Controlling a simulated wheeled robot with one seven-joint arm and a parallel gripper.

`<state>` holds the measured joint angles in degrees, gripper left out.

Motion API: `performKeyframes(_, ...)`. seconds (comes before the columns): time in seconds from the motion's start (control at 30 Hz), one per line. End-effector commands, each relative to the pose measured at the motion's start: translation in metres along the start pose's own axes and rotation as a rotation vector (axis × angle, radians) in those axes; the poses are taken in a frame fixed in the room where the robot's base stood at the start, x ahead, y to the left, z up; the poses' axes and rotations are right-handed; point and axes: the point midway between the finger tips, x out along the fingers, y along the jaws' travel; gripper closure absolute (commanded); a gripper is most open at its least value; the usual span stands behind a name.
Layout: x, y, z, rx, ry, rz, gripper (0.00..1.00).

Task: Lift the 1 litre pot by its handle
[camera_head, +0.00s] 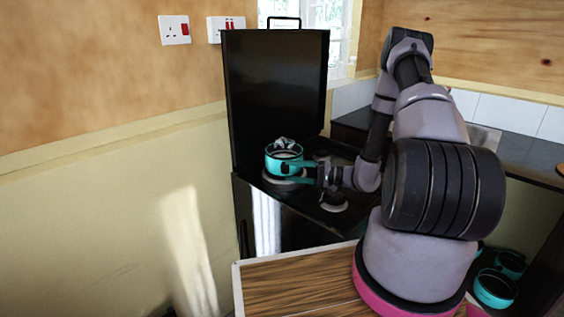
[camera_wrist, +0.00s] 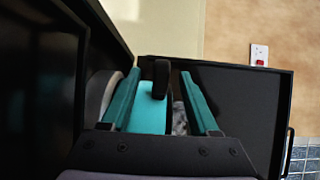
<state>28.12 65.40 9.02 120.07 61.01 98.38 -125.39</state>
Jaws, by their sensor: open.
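A teal pot (camera_head: 272,159) stands upright on the back left burner of the black stove (camera_head: 334,223), with something grey and white showing at its top. My gripper (camera_head: 298,171) is open at the pot's right side, its teal fingers reaching towards it. In the wrist view, the teal pot (camera_wrist: 148,116) shows between the two spread fingers of my gripper (camera_wrist: 160,78). A black part that looks like the handle (camera_wrist: 161,70) shows between the fingertips. Whether either finger touches the pot cannot be told.
The stove's raised black lid (camera_head: 275,90) stands upright behind the pot. Another burner (camera_head: 334,207) is bare. More teal pots (camera_head: 495,289) sit low at the right. A wooden top (camera_head: 300,283) is in front of the stove, and sockets (camera_head: 174,30) are on the wall.

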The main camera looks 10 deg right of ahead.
Motion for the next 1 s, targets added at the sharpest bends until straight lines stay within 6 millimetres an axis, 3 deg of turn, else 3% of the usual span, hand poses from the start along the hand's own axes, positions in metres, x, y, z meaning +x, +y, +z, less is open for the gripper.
performKeyframes(0.5, 0.058, -0.002, -0.001, 0.0, -0.002, 0.001, 0.39)
performKeyframes(0.77, 0.062, -0.002, -0.002, 0.0, 0.0, 0.001, 0.39)
performKeyframes(0.83, 0.062, -0.002, -0.002, 0.0, 0.0, 0.001, 0.58)
performKeyframes(0.93, 0.061, -0.002, -0.002, 0.0, 0.0, 0.001, 0.96)
performKeyframes(1.0, 0.061, -0.002, -0.002, 0.0, 0.0, 0.001, 1.0)
